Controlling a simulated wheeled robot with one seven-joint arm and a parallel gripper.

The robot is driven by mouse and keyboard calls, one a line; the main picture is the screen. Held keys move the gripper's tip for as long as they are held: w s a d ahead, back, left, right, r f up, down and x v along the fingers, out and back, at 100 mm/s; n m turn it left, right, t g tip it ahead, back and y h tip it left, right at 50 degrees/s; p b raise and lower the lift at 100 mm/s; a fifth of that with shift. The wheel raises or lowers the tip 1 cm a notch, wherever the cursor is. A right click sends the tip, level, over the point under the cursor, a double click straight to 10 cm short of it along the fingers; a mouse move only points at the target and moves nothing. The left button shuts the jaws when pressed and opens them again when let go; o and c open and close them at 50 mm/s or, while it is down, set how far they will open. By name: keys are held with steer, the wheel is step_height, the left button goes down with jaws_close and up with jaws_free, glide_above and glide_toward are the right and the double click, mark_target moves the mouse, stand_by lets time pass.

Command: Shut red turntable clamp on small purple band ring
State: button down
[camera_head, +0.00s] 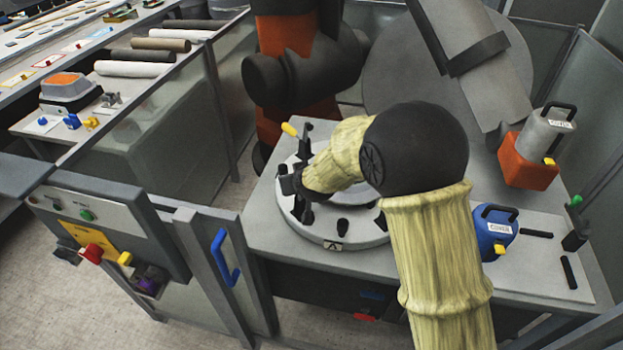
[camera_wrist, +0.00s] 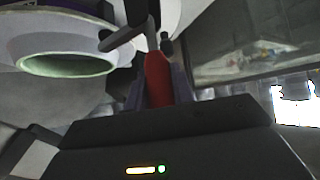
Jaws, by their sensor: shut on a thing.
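The red clamp handle (camera_wrist: 157,78) stands between my gripper's fingers (camera_wrist: 158,90) in the wrist view, and they are shut on it. A dark clamp bar (camera_wrist: 124,35) reaches left from its top toward a pale flanged ring (camera_wrist: 18,42) with a greenish opening. A purplish tint shows above the flange at the picture's top edge. I cannot tell whether the bar touches the ring. In the head view my gripper (camera_head: 291,182) is at the left side of the round grey turntable (camera_head: 345,238). My sleeved arm covers much of the turntable and hides the red handle there.
A yellow-handled clamp (camera_head: 290,129) stands at the turntable's back. A blue COVER device (camera_head: 493,232) and an orange-and-grey one (camera_head: 530,150) stand to the right. A control panel (camera_head: 105,235) with a red knob and blue door handle (camera_head: 223,257) are front left. Glass panels edge the cell.

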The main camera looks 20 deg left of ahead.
stand_by(0.6)
steer(key=c, duration=1.2)
jaws_free()
steer(key=shift+r, duration=0.15)
steer(key=v, duration=1.7)
steer(key=shift+w+d+r, duration=0.15)
